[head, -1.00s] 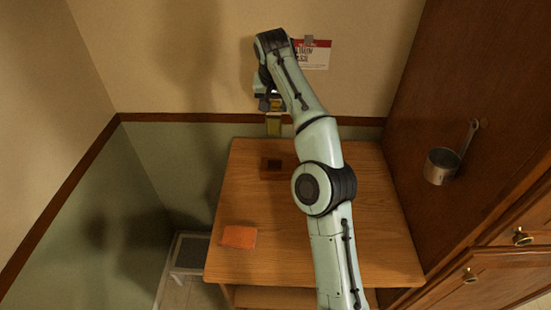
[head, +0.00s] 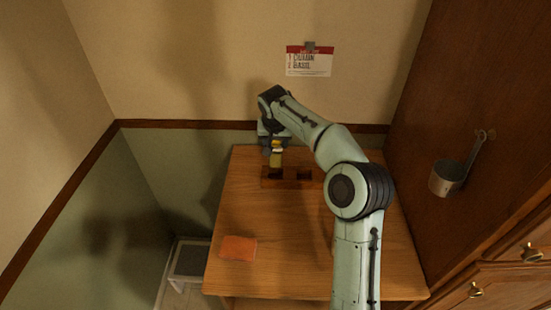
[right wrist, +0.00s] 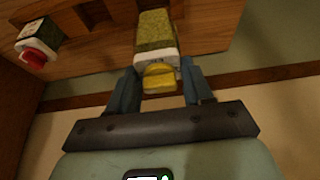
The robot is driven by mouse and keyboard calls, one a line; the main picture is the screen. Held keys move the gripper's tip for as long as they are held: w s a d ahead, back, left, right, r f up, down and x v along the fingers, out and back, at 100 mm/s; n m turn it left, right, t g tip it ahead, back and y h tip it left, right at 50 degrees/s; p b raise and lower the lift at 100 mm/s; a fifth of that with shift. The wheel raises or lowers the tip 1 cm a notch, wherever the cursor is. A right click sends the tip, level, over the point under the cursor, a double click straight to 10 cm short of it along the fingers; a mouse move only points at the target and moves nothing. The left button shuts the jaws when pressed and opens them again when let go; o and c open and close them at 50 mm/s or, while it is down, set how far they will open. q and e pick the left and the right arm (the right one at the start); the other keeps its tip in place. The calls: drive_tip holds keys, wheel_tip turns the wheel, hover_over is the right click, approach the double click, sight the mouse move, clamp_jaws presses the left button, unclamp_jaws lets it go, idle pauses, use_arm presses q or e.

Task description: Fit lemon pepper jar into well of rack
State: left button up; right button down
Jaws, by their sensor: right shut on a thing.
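My right gripper (head: 275,143) is shut on the lemon pepper jar (head: 276,158), which has a yellow lid and yellow-green contents. The jar hangs lid up over the left part of the dark wooden rack (head: 288,184) at the back of the table. In the right wrist view, the fingers (right wrist: 158,85) close on the jar's (right wrist: 155,33) lid end. Its lower end lies over or at the rack (right wrist: 205,30); I cannot tell whether it is inside a well. A dark square well (head: 304,175) shows to its right. My left gripper is not in view.
A jar with a red lid (right wrist: 38,40) shows at the left in the right wrist view. An orange flat item (head: 238,247) lies on the table's (head: 285,225) front left. A card (head: 309,62) is on the wall. A metal cup (head: 446,178) hangs at the right.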

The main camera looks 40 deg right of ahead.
sight(275, 158)
wheel_tip(275, 158, down, 7)
drive_tip(key=shift+f+b, duration=0.15)
drive_tip(key=shift+b, duration=0.15)
drive_tip(key=shift+f, duration=0.1)
drive_tip(key=shift+c, duration=2.3)
unclamp_jaws()
drive_tip(key=v, duration=1.2)
